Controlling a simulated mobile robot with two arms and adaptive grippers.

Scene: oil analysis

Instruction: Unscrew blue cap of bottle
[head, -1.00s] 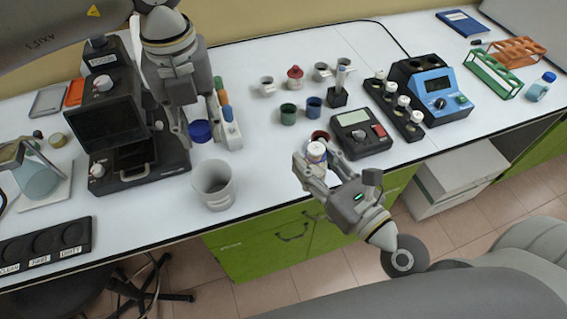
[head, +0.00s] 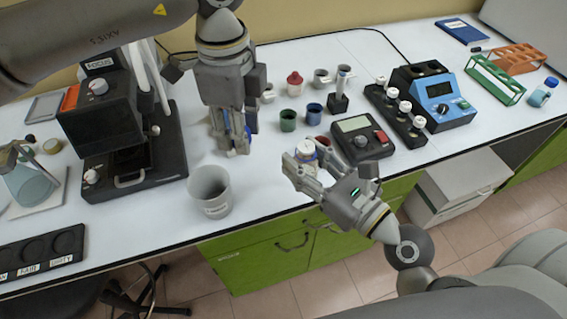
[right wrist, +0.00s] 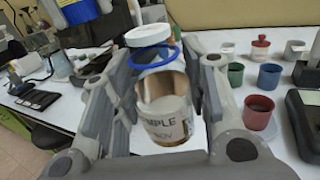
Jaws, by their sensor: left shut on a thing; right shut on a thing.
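My right gripper (head: 306,170) is shut on the sample bottle, near the front edge of the table. In the right wrist view the bottle (right wrist: 166,122) sits between the fingers, with a printed label, a brown-tinted upper body, a blue ring (right wrist: 153,58) and a white top (right wrist: 148,36). The white top (head: 305,148) also shows in the head view. My left gripper (head: 232,148) points down over the table, left of the bottle and apart from it.
A grey beaker (head: 208,200) stands below my left gripper. Coloured cups, including a green one (head: 287,120) and a blue one (head: 314,110), stand behind the bottle. A dark meter (head: 360,137) stands to its right, a microscope-like device (head: 110,120) to the left.

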